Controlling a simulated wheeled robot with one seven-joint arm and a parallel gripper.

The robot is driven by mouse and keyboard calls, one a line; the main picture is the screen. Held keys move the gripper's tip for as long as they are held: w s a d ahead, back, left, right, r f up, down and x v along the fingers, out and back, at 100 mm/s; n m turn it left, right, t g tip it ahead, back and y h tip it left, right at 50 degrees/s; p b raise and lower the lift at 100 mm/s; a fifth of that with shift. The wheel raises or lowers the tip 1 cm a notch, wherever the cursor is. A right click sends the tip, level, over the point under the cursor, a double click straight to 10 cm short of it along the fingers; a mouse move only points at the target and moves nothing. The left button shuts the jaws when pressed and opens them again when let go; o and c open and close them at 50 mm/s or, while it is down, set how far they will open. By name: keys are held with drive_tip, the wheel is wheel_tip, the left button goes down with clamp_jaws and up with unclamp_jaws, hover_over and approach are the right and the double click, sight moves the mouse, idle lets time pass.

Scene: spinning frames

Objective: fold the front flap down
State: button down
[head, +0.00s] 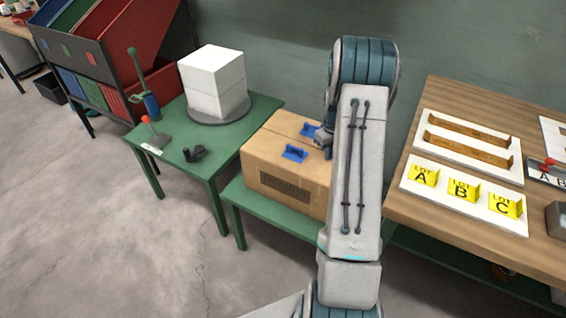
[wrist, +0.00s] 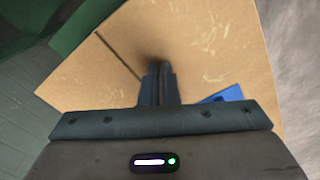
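The cardboard box (head: 285,187) sits on the low green bench, with dark print on its front side. Its top looks flat in the head view, with one blue handle (head: 294,153) near the front and another blue handle (head: 309,129) farther back. My gripper (head: 325,150) is at the box top's right side, partly hidden by my arm. In the wrist view my gripper (wrist: 158,70) has its fingers together over the cardboard top (wrist: 205,45), with nothing seen between them. A blue handle (wrist: 225,95) shows beside the fingers. I cannot tell whether the fingertips touch the cardboard.
A green table (head: 258,108) at left holds a white block (head: 213,75) on a grey disc and small tools. A wooden table (head: 400,205) at right holds yellow lot signs (head: 463,189). The green wall stands close behind the box. The floor in front is clear.

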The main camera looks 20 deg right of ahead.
drive_tip(key=shift+s+p, duration=0.1)
drive_tip(key=shift+p, duration=0.3)
wheel_tip(320, 180, up, 8)
drive_tip(key=p, duration=0.4)
drive_tip(key=shift+p, duration=0.3)
drive_tip(key=s+a+r+t+p, duration=0.1)
drive_tip(key=s+a+r, duration=0.2)
drive_tip(key=a+r, duration=0.5)
drive_tip(key=s+a+r, duration=0.3)
drive_tip(key=a+r, duration=0.4)
drive_tip(key=r, duration=0.1)
drive_tip(key=s+a+r+m+p, duration=0.1)
drive_tip(key=s+a+r, duration=0.2)
drive_tip(key=s+a, duration=0.3)
drive_tip(key=s+a+r+t+p, duration=0.1)
drive_tip(key=s+a+r, duration=0.2)
drive_tip(key=s+a, duration=0.3)
drive_tip(key=s, duration=0.5)
drive_tip(key=shift+s+m+t, duration=0.3)
drive_tip(key=shift+s+m, duration=0.05)
drive_tip(key=shift+m, duration=0.05)
